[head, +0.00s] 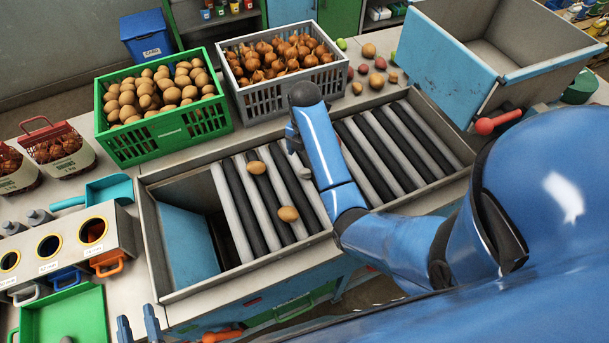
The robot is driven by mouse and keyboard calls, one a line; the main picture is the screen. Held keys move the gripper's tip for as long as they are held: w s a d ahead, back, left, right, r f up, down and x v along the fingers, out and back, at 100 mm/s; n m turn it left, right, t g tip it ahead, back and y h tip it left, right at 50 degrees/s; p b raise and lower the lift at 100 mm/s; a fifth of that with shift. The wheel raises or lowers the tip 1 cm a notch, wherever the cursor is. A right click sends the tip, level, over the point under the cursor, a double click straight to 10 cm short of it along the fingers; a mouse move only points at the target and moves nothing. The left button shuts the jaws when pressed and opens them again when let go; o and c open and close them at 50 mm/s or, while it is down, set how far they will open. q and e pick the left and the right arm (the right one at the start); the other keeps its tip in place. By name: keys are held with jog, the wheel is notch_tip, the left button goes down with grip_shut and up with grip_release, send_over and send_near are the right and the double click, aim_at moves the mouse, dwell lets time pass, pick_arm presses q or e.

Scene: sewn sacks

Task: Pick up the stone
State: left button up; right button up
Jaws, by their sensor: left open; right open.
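Two brown, potato-like lumps lie on the rollers of the sorting table: one (256,167) further back and one (288,214) nearer. A small grey lump (66,340) in the green tray is cut off by the bottom edge, so I cannot tell what it is. My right gripper (294,148) is over the rollers, right of the back lump and apart from it, seen side-on, open with nothing visible in it. My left gripper (138,325) shows only two blue fingertips at the bottom edge, apart and empty.
A green crate of potatoes (165,137) and a grey crate of onions (292,85) stand behind the roller table (160,240). Loose produce lies right of the grey crate. A blue-grey bin (440,65) stands back right. A green tray (80,310) and blue scoop (108,190) are left.

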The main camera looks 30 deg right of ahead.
aim_at(305, 171)
jog(key=shift+f+b, duration=0.45)
jog(key=shift+f, duration=0.4)
jog(key=shift+f+p, duration=0.55)
jog(key=shift+f, duration=0.15)
jog(key=shift+s+f, duration=0.1)
jog(key=shift+f, duration=0.1)
jog(key=shift+f+p, duration=0.4)
jog(key=shift+f, duration=0.1)
notch_tip(305, 171, down, 3)
jog(key=shift+f+p, duration=0.15)
jog(key=shift+p, duration=0.35)
jog(key=shift+f, duration=0.55)
pick_arm(q)
jog(key=shift+r, duration=0.6)
pick_arm(e)
jog(key=shift+c, duration=0.3)
